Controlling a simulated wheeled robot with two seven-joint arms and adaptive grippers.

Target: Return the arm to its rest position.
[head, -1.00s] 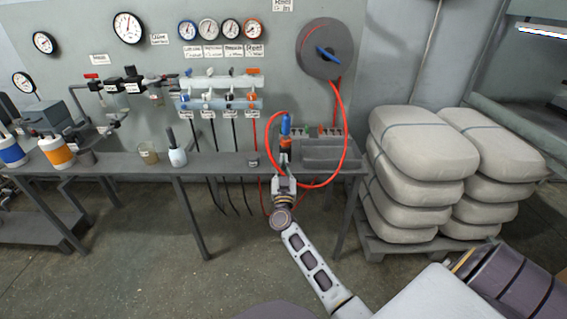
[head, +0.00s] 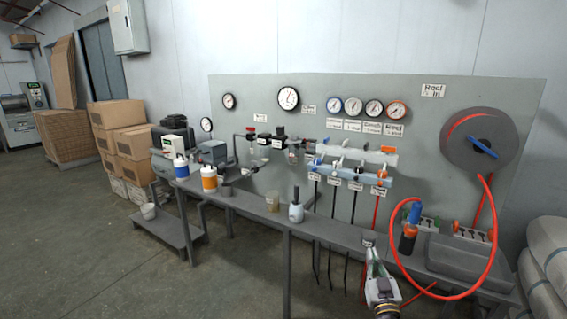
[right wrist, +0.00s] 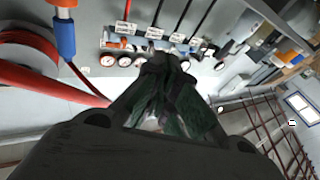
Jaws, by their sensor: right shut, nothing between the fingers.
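My left gripper is not in view.
A red hose (head: 497,240) loops from the wall reel (head: 482,141) past the bench's front edge. White sacks (head: 545,265) are at the right. The floor (head: 110,250) at left is clear.

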